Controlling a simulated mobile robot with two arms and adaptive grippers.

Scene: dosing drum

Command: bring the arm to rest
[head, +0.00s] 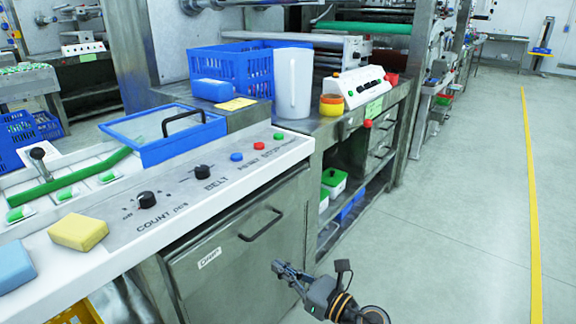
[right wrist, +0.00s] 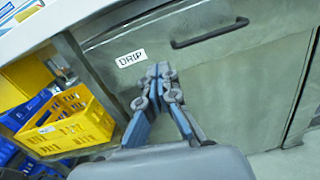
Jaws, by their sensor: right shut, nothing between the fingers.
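My right gripper (head: 280,268) is at the bottom middle of the head view, in front of the grey drawer front (head: 238,262) marked DRIP. Its fingers are shut and hold nothing. In the right wrist view the gripper (right wrist: 158,72) points at the drawer front, just below the DRIP label (right wrist: 130,58). The dark drawer handle (head: 262,226) is above the gripper in the head view, and it also shows in the right wrist view (right wrist: 215,34). I cannot tell the exact gap between the fingertips and the drawer. My left gripper does not show.
A control panel (head: 150,222) with knobs and buttons tops the drawer cabinet. A yellow sponge (head: 78,232) and a blue sponge (head: 14,267) lie on its left. A yellow crate (right wrist: 72,122) stands beside the cabinet. Open floor (head: 450,220) lies to the right.

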